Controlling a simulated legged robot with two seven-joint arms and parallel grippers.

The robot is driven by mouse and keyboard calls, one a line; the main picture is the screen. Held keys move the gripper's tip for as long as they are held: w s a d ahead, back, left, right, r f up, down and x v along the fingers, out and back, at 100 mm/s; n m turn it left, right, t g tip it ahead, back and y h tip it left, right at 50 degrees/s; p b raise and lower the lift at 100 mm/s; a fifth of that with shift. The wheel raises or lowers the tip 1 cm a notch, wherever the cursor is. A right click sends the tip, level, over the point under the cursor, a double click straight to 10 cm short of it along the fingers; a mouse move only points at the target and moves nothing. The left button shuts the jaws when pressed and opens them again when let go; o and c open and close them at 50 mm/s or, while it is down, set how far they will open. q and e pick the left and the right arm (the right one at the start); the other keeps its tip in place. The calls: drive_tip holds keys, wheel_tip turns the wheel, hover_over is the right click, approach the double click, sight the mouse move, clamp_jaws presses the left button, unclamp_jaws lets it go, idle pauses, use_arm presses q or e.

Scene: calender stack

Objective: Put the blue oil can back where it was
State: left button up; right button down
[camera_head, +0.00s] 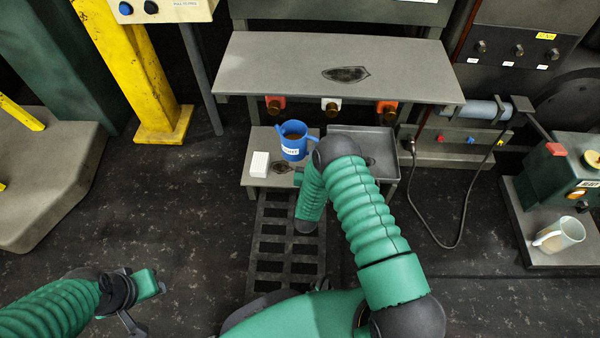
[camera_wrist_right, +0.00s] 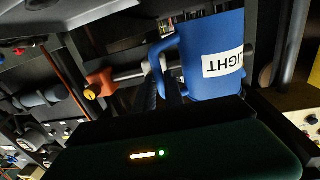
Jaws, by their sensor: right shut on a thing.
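The blue oil can (camera_head: 293,148) is an open-topped blue vessel with a handle and a white label. In the head view it is at the low grey ledge (camera_head: 254,146), beside a white block; I cannot tell whether it touches the ledge. In the right wrist view the can (camera_wrist_right: 212,55) is close, with its label reading "LIGHT". My right gripper (camera_wrist_right: 164,88) is shut on its handle; in the head view my right arm mostly hides this gripper. My left gripper (camera_head: 142,302) is low at the left, far from the can; its jaw opening is unclear.
The white block (camera_head: 260,164) sits left of the can, and a grey tray (camera_head: 375,140) lies to its right. A wide grey shelf (camera_head: 290,70) with several valves under it overhangs behind. A pale jug (camera_head: 560,235) stands far right. A floor grate (camera_head: 270,240) lies in front.

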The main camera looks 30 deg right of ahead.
drive_tip(key=shift+m+g+h, duration=0.5)
drive_tip(key=shift+g+h, duration=0.1)
drive_tip(key=shift+h, duration=0.1)
drive_tip(key=f+b, duration=0.2)
drive_tip(key=f, duration=0.2)
drive_tip(key=d+f+b, duration=0.1)
drive_tip(key=f+b, duration=0.2)
drive_tip(key=f, duration=0.1)
drive_tip(key=d+f+b, duration=0.1)
drive_tip(key=f+b, duration=0.1)
drive_tip(key=f, duration=0.2)
drive_tip(key=shift+f+b, duration=0.1)
drive_tip(key=shift+b, duration=0.2)
drive_tip(key=c, duration=1.4)
unclamp_jaws()
drive_tip(key=shift+f, duration=0.1)
drive_tip(key=shift+c, duration=0.2)
drive_tip(key=shift+s+a, duration=0.1)
